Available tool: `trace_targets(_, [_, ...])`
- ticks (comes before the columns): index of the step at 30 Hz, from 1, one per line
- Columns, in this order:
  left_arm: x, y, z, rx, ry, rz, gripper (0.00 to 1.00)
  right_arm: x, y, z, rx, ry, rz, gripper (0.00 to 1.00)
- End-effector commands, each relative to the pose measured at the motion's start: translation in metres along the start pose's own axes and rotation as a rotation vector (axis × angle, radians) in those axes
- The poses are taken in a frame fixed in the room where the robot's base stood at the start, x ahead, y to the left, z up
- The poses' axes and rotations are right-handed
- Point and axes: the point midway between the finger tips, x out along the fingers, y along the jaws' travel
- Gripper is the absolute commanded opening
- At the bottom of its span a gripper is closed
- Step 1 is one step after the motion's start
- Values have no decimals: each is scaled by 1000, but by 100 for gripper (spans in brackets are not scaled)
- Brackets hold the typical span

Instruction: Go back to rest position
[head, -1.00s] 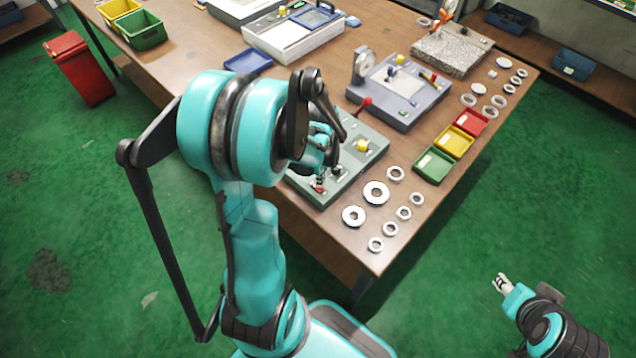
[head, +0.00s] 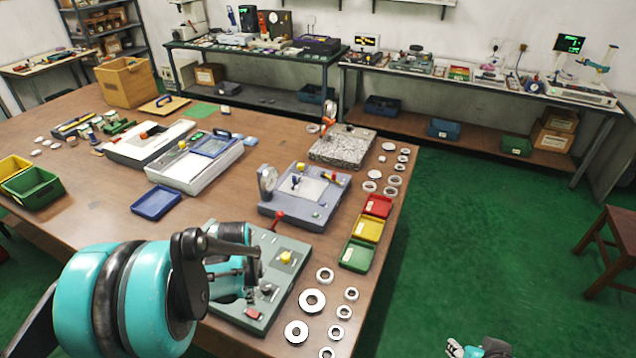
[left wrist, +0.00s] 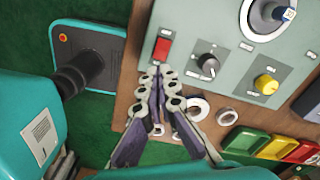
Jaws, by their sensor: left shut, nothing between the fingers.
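My left arm comes in from the left in the head view, and its gripper (head: 251,287) is over the grey-green device (head: 236,307) at the table's near edge. In the left wrist view the left gripper (left wrist: 161,128) has its fingers together with nothing between them. Beyond the fingertips, that device's panel (left wrist: 225,42) shows a red switch (left wrist: 161,48), a black knob (left wrist: 207,64) and a yellow knob (left wrist: 266,84). My right gripper (head: 455,348) shows only in part at the bottom edge of the head view, over the green floor; its jaw state is unclear.
Several bearing rings (head: 312,301) lie right of the device. Green, yellow and red trays (head: 357,256) stand near the table's right edge. A blue-grey gauge device (head: 318,225) and a blue tray (head: 157,203) are farther back. The floor to the right is clear up to a stool (head: 612,246).

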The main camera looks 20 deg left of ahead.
Motion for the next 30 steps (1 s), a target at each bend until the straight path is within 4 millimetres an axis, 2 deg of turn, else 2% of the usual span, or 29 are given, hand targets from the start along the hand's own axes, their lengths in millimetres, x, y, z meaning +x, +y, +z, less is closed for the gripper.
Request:
trace_targets(5, [-6, 3, -6, -37, 2, -21, 0, 2, 0, 2, 0, 0, 0, 40])
trace_targets(8, [-19, 8, -20, -127, 11, -74, 0, 7, 0, 5, 0, 0, 0, 40])
trace_targets(18, [-71, 56, -85, -648, 215, -308, 0, 30, 0, 21, 0, 0, 0, 40])
trace_targets(24, [-83, 89, -110, -922, 410, -358, 0, 40, 0, 29, 0, 0, 0, 40])
trace_targets(30, [-88, 105, -122, -1068, 533, -355, 0, 45, 0, 32, 0, 0, 0, 40])
